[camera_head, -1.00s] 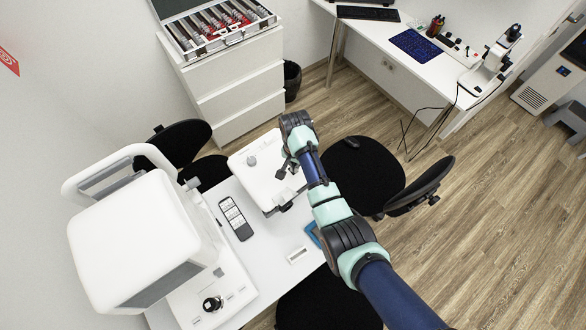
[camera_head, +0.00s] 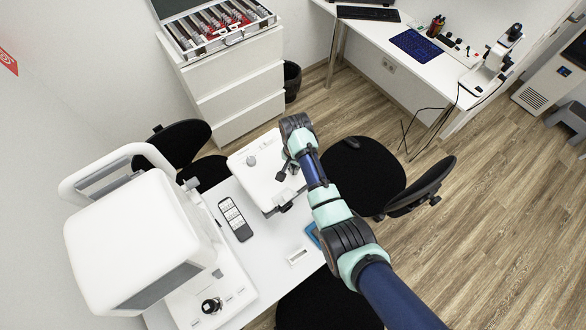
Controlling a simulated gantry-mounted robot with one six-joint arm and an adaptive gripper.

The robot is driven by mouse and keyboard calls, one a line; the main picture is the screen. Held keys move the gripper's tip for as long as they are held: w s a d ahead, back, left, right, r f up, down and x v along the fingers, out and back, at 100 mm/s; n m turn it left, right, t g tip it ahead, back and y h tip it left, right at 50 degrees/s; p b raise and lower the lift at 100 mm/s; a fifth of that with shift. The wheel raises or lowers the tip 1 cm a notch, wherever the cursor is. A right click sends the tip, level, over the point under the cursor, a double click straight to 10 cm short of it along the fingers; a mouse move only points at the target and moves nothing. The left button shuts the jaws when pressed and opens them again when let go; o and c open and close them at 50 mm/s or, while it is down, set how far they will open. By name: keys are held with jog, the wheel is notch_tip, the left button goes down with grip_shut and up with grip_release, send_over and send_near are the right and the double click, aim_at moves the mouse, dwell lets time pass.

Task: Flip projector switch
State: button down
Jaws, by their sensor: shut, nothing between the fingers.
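A white box-shaped device (camera_head: 258,178), which looks like the projector, stands at the far end of the white table. It has a grey knob (camera_head: 251,160) on its top and a dark part (camera_head: 285,207) at its near edge. My gripper (camera_head: 281,175) is shut and empty, small and dark, over the right side of the device's top. I cannot tell whether it touches the surface. No switch can be made out; my gripper and arm cover the device's right edge.
A remote (camera_head: 235,219) lies on the white table (camera_head: 262,255), left of a small white block (camera_head: 297,256). A large white instrument (camera_head: 140,240) fills the left. Black chairs (camera_head: 362,175) stand around the table. A drawer cabinet (camera_head: 235,85) is behind.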

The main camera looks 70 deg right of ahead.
jog(key=shift+f, duration=0.1)
notch_tip(320, 180, up, 7)
jog(key=p, duration=0.7)
dwell(0.5)
jog(key=w+a+r+n+t+h+p, duration=0.2)
jog(key=w+a+r+n+t+p, duration=0.45)
jog(key=w+a+r, duration=0.85)
jog(key=s+a+r+n+t+y, duration=0.1)
jog(key=s+a+r+n+t, duration=0.2)
jog(key=a+r+n, duration=0.3)
jog(key=s+a+r+n+t+y, duration=0.1)
jog(key=s+a+r+n+t, duration=0.2)
jog(key=a+r, duration=1.1)
jog(key=a+n, duration=0.3)
jog(key=a, duration=0.2)
jog(key=shift+s+r, duration=0.15)
jog(key=shift+r, duration=0.15)
